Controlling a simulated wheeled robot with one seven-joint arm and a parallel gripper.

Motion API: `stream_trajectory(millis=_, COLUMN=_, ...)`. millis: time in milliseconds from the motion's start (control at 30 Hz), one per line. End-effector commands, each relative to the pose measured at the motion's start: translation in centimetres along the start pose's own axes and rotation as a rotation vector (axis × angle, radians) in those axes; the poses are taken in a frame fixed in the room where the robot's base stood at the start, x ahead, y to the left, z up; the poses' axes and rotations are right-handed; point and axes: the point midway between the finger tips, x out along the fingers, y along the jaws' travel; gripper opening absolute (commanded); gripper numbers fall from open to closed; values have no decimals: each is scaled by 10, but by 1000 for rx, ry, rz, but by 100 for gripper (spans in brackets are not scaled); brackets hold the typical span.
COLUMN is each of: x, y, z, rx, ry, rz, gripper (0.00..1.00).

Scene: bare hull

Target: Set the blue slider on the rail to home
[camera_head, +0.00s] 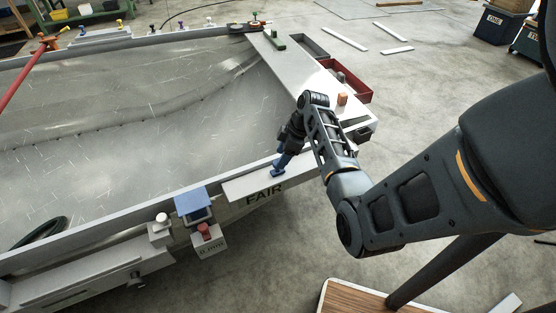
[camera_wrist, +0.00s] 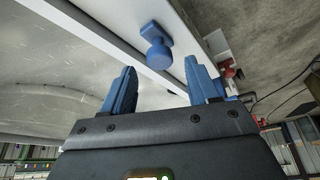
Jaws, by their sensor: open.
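The blue slider (camera_wrist: 157,45) shows in the wrist view as a small block with a round knob. It sits on a pale rail (camera_wrist: 118,22) along the hull's edge. My gripper (camera_wrist: 161,78) is open, its two blue fingers apart, with the knob in the gap between them as seen by the camera. I cannot tell whether a finger touches it. In the head view my gripper (camera_head: 284,158) is low over the rail, close above the slider (camera_head: 277,173), which it partly hides. No home mark can be made out.
A white plate marked FAIR (camera_head: 264,196) is on the hull's near side. A blue-topped holder (camera_head: 195,203) and a box with a red knob (camera_head: 208,240) hang to its left. Red (camera_head: 348,84) and grey (camera_head: 308,46) trays lie beyond the right edge.

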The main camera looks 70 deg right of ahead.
Motion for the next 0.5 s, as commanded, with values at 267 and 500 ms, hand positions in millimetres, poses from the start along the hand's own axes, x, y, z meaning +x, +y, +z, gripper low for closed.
stream_trajectory(millis=267, x=28, y=0, z=0, rx=0, ry=0, rz=0, gripper=60)
stream_trajectory(millis=500, x=30, y=0, z=0, rx=0, ry=0, rz=1, gripper=60)
